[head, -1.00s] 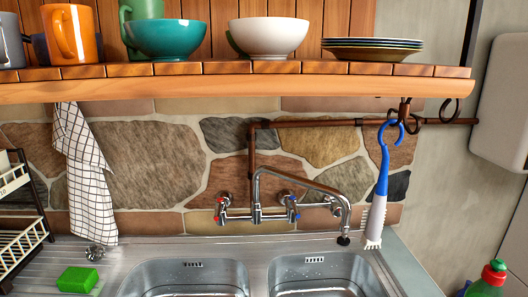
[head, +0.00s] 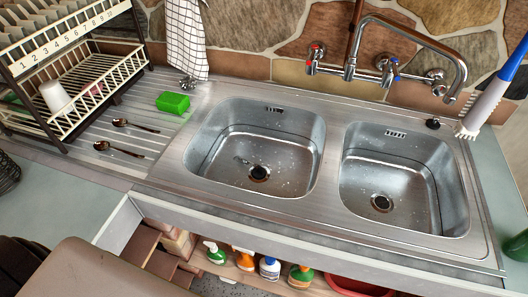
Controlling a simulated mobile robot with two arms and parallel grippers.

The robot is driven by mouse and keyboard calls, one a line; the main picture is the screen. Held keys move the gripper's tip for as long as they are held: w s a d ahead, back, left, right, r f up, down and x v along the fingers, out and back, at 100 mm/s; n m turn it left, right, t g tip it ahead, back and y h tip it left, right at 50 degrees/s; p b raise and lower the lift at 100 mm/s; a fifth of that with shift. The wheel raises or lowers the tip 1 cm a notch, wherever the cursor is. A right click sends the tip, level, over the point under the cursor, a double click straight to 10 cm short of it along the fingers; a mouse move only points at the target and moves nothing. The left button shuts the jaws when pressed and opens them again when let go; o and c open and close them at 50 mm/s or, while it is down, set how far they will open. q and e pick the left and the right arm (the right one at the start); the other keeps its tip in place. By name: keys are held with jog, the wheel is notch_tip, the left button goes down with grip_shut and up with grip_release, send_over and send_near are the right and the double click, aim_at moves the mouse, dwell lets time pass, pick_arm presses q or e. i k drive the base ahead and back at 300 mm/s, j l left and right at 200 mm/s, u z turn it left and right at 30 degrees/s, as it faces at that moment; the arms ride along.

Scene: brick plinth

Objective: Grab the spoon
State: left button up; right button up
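Two spoons lie apart on the ribbed metal drainboard (head: 92,168), left of the sinks. The upper spoon (head: 135,125) has its bowl to the left and its handle to the right. The lower spoon (head: 118,149) lies nearer the front edge, pointing the same way. Both look dark and shiny, and nothing covers them. Neither of my grippers shows in the head view.
A dish rack (head: 70,75) with a white cup (head: 55,96) stands left of the spoons. A green sponge (head: 173,102) lies to their right. The left sink (head: 255,150) and right sink (head: 392,185) are empty. Bottles (head: 269,267) stand on a shelf below.

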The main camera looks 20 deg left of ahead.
aim_at(101, 145)
jog(key=u, duration=1.85)
jog(key=k+j+z, duration=0.25)
